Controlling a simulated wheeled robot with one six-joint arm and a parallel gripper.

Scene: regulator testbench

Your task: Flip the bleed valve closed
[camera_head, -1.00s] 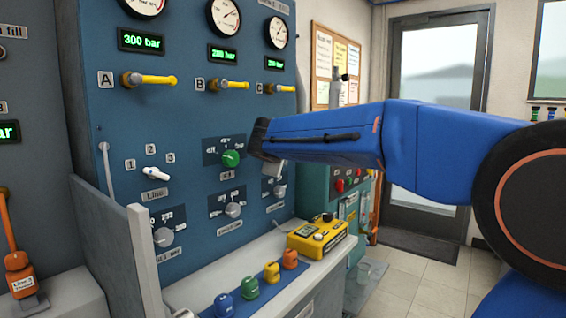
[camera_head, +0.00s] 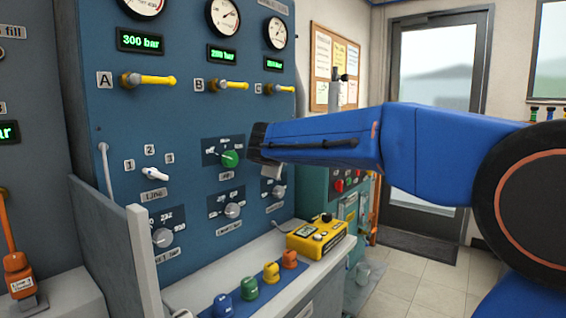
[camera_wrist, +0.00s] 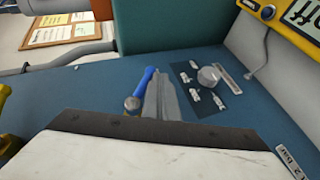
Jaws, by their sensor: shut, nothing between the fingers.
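A blue lever (camera_wrist: 146,82) with a round silver pivot (camera_wrist: 132,103) sticks out from the blue panel in the wrist view; I take it to be the bleed valve. My gripper (camera_wrist: 160,78) is shut and empty, its grey fingers right beside the lever. I cannot tell whether they touch it. In the head view my gripper (camera_head: 271,170) is at the right part of the panel (camera_head: 120,120), and the lever is hidden behind my arm there.
A silver knob (camera_wrist: 209,76) sits beside the lever in the wrist view. Yellow-handled valves (camera_head: 150,81) line the panel above. A green knob (camera_head: 230,159) is left of my gripper. A yellow box (camera_head: 317,237) and several coloured caps (camera_head: 248,288) stand on the ledge below.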

